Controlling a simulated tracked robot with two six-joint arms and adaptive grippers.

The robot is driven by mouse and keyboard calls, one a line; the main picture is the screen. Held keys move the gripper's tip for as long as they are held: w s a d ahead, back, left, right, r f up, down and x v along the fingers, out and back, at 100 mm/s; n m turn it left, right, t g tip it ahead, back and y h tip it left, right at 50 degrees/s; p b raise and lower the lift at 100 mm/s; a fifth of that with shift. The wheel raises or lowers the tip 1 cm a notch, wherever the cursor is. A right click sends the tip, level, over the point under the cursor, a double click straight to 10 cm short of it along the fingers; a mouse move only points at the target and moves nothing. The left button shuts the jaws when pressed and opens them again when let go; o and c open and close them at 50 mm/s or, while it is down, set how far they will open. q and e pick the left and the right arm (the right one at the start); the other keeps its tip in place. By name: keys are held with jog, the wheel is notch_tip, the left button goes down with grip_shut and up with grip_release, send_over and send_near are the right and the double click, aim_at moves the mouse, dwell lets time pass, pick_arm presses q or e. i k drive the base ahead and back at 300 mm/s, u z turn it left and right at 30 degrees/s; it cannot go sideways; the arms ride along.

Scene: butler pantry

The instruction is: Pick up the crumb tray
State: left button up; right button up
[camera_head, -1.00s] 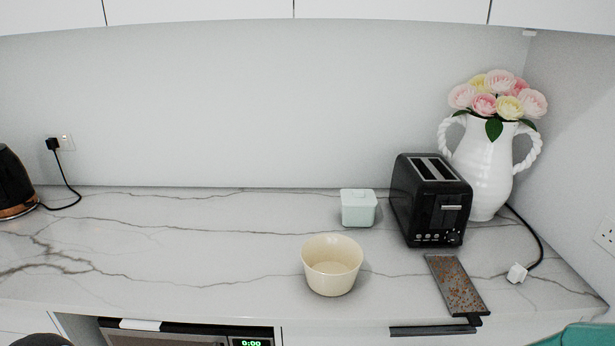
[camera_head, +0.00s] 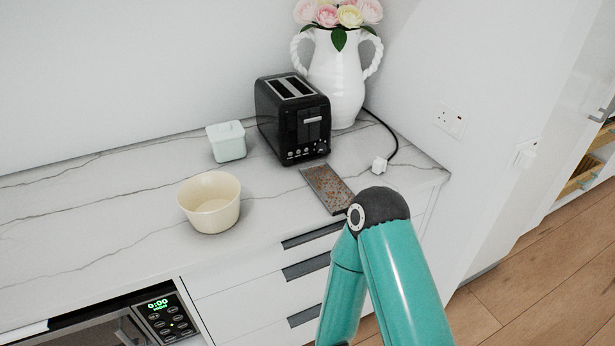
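The crumb tray (camera_head: 325,187) is a flat, dark grey rectangle with brown crumbs on it. It lies on the marble counter in front of the black toaster (camera_head: 293,118), with its near end at the counter's front edge. My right arm's teal links and dark elbow joint show just in front of the tray and hide part of its near end. Neither of my grippers is in view.
A cream bowl (camera_head: 210,203) stands left of the tray, with a pale green lidded box (camera_head: 227,141) behind it. A white vase (camera_head: 337,80) with flowers stands behind the toaster. The left counter is clear.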

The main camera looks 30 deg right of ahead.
aim_at(333, 191)
jog(key=u, duration=0.1)
jog(key=k, duration=0.85)
jog(key=z, duration=0.45)
jog(key=i, duration=0.8)
jog(key=z, duration=0.1)
